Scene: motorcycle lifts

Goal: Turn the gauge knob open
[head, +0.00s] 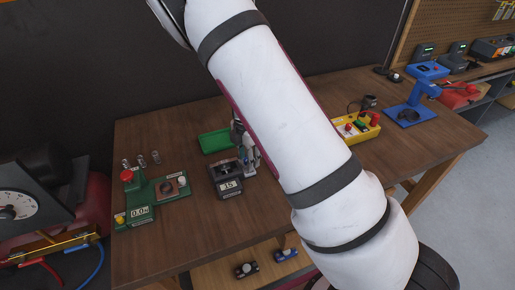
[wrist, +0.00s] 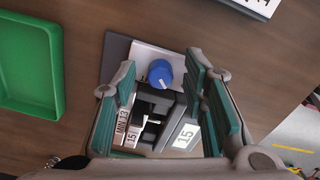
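The gauge (head: 228,186) is a dark block on the wooden table, with a display reading 15. In the wrist view its display (wrist: 186,137) also reads 15, and a label beside it reads MIN 13. A round blue knob (wrist: 160,73) with a white pointer line sits on its pale plate. I cannot make out the knob in the head view. My gripper (head: 245,150) is just behind and right of the gauge. In the wrist view my gripper (wrist: 161,66) is open, with the knob showing between its green-padded fingers. Whether either finger touches it I cannot tell.
A green tray (head: 216,141) lies behind the gauge. A green device (head: 150,198) with red and yellow buttons is left of it. A yellow box (head: 354,128) and a blue stand (head: 409,114) are to the right. My arm hides the table's middle.

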